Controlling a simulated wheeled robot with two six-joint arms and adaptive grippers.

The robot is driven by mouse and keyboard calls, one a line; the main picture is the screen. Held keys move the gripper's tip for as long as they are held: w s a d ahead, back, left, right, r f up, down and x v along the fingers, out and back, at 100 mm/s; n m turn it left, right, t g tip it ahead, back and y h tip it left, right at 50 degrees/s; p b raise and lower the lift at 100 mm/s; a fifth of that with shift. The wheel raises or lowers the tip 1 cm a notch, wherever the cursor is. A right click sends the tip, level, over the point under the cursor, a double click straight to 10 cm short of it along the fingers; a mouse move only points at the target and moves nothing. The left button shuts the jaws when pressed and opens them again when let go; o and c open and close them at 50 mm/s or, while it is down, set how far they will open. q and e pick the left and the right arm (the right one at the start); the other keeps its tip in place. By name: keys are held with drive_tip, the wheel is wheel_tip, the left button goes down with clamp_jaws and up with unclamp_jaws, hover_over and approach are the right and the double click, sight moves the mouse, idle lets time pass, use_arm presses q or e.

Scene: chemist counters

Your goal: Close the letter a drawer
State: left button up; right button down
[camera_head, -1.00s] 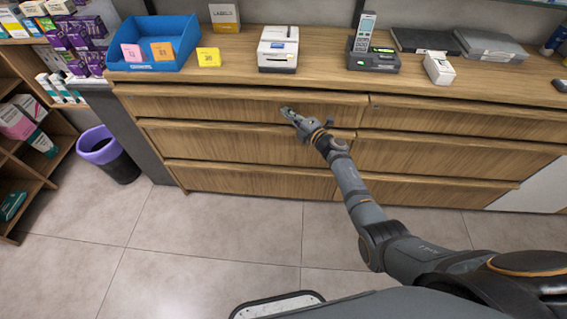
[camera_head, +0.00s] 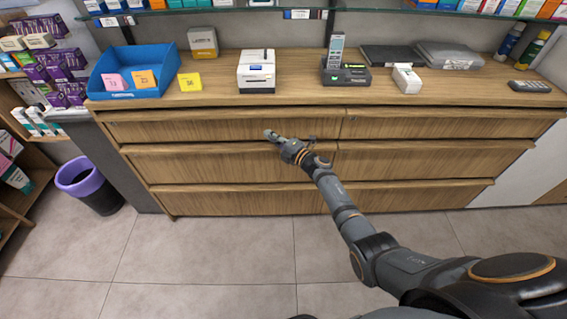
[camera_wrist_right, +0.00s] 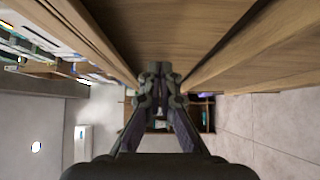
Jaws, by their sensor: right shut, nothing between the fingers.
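The wooden counter has drawers in two columns. The upper left drawer (camera_head: 190,130) looks flush or nearly so with its neighbours. I cannot read any letter on the fronts, so I cannot tell which one is a. My right gripper (camera_head: 270,134) is shut and empty, at the lower right part of the upper left drawer's front. In the right wrist view, the shut fingers (camera_wrist_right: 160,88) are close beside a wooden drawer front (camera_wrist_right: 175,35); I cannot tell whether they touch it. My left gripper is not in view.
On the countertop are a blue tray (camera_head: 105,82), a white printer (camera_head: 256,75), a phone on its base (camera_head: 345,75) and a small white box (camera_head: 406,78). A bin with a purple rim (camera_head: 88,178) stands at left. The floor in front is clear.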

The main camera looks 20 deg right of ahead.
drive_tip(key=a+p+v, duration=0.1)
drive_tip(key=v, duration=0.9)
drive_tip(key=s+d+f+m+g+h+p, duration=0.25)
drive_tip(key=s+d+f+m+h, duration=0.2)
drive_tip(key=s+f+m, duration=0.55)
drive_tip(key=s+d+f+m+g+h+p, duration=0.25)
drive_tip(key=s+d+f+m+h, duration=0.35)
drive_tip(key=f, duration=0.8)
use_arm(q)
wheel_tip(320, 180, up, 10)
drive_tip(key=p, duration=0.3)
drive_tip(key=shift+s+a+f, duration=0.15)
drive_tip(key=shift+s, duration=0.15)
use_arm(e)
drive_tip(key=s+a+f+m+g, duration=0.1)
drive_tip(key=s+f+m+g, duration=0.1)
drive_tip(key=s, duration=1)
drive_tip(key=s+a+f+m+g, duration=0.1)
drive_tip(key=s+f+m+g, duration=0.2)
drive_tip(key=s, duration=0.9)
drive_tip(key=s+a+f+m+g, duration=0.1)
drive_tip(key=s+f+g, duration=0.3)
drive_tip(key=s+f, duration=0.4)
drive_tip(key=s+m+y, duration=0.1)
drive_tip(key=s, duration=0.3)
drive_tip(key=shift+s+g, duration=0.3)
drive_tip(key=shift+s, duration=0.1)
